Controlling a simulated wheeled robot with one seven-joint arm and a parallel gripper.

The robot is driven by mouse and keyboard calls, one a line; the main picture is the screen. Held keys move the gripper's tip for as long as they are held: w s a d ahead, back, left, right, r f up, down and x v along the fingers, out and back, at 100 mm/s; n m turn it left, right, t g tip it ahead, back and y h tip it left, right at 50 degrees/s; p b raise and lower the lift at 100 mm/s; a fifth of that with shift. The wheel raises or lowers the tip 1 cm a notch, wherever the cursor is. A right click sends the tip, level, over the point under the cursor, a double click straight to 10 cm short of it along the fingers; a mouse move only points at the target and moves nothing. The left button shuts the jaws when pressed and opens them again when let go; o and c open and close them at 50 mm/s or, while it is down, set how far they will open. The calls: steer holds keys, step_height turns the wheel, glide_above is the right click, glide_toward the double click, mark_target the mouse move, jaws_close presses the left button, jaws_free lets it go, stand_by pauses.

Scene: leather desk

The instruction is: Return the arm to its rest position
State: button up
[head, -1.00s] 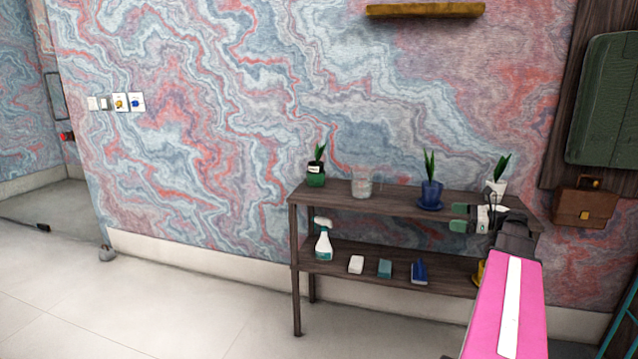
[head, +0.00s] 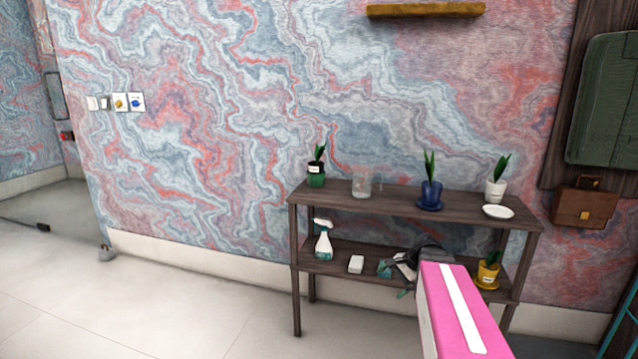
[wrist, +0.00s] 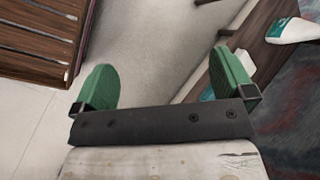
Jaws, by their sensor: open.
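My gripper (head: 394,281) is in front of the lower shelf of the dark wooden rack (head: 390,197), at the end of my pink arm. In the wrist view its two green fingers (wrist: 165,78) are spread wide apart with nothing between them. The floor shows beyond the gap. In the head view the gripper and arm cover the part of the lower shelf right of the white block (head: 356,264).
The top shelf holds several potted plants, a glass (head: 362,182) and a white saucer (head: 498,211). The lower shelf holds a spray bottle (head: 323,243) and a yellow pot (head: 488,272). A slatted wooden piece (wrist: 45,40) shows in the wrist view.

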steer(key=s+a+f+n+g+h, duration=0.1)
steer(key=s+a+f+n+h, duration=0.4)
steer(key=n, duration=0.5)
steer(key=shift+s+a+f+h, duration=0.35)
steer(key=shift+s+f+h, duration=0.55)
steer(key=shift+s, duration=0.45)
